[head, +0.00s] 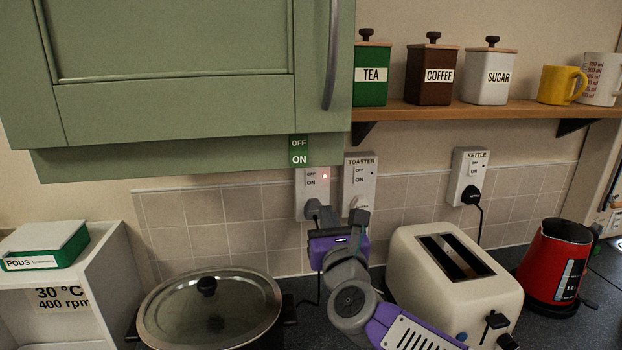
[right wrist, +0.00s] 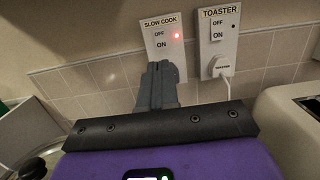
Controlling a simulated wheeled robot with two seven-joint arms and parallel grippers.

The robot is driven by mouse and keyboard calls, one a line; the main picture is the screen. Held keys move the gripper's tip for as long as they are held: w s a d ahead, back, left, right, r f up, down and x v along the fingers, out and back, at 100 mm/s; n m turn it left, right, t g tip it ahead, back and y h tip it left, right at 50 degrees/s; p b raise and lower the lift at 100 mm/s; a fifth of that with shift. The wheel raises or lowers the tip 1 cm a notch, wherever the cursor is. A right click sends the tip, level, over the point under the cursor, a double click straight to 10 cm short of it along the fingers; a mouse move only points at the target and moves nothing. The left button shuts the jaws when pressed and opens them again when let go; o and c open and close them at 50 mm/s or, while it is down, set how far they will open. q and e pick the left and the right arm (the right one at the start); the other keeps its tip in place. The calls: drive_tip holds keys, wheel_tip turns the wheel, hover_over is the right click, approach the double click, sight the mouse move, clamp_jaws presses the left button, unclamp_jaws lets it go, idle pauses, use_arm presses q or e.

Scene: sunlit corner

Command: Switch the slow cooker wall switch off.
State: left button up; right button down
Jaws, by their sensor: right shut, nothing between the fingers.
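The slow cooker wall switch (head: 313,181) is a white plate under the green cabinet, with OFF above ON and a lit red light. It also shows in the right wrist view (right wrist: 156,40), labelled SLOW COOK. My right gripper (head: 328,214) is shut and empty, its grey fingers pointing up at the lower part of this plate. In the right wrist view the fingertips (right wrist: 160,67) overlap the plate's lower edge, below the word ON. I cannot tell whether they touch it. The plug area there is hidden by the fingers. My left gripper is not in view.
The toaster switch (head: 360,176) is close on the right, with a white plug; the kettle switch (head: 468,170) is further right. The toaster (head: 420,255), red kettle (head: 552,268) and lidded slow cooker (head: 190,315) stand on the counter. The green cabinet (head: 170,110) overhangs the switch.

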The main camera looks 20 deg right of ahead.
sight(311, 174)
use_arm(q)
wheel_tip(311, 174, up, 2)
drive_tip(key=shift+p, duration=1)
use_arm(e)
drive_tip(key=x, duration=1.4)
drive_tip(key=shift+w+f, duration=0.1)
drive_tip(key=shift+w, duration=0.05)
drive_tip(key=shift+a, duration=0.1)
